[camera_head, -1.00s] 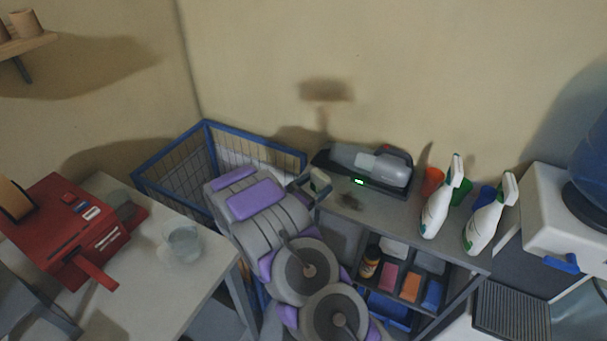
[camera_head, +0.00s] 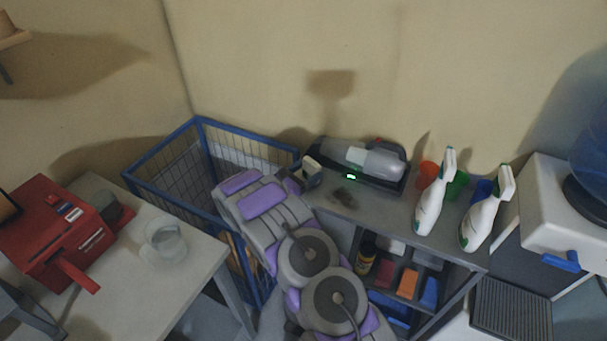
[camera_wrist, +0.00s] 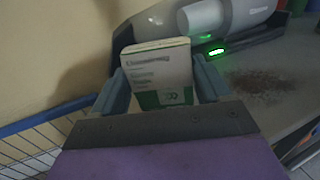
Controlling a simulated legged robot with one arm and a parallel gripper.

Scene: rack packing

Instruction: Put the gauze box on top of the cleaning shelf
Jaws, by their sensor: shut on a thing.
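The gauze box (camera_wrist: 160,75) is a small white and green carton, upright between the two fingers of my gripper (camera_wrist: 163,88) in the wrist view. My gripper is shut on it. In the head view the gripper (camera_head: 308,172) and the pale box (camera_head: 312,163) are small and partly hidden by my arm, near the left end of the cleaning shelf's grey top (camera_head: 385,212). I cannot tell whether the box touches the top. A dark, crumbly patch (camera_wrist: 258,84) lies on the top to the right of the box.
A handheld vacuum (camera_head: 365,162) with a green light lies along the back of the top. Two spray bottles (camera_head: 436,195) and coloured cups (camera_head: 457,185) stand at the right. A blue wire basket (camera_head: 160,165) is left of the shelf. The front middle of the top is clear.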

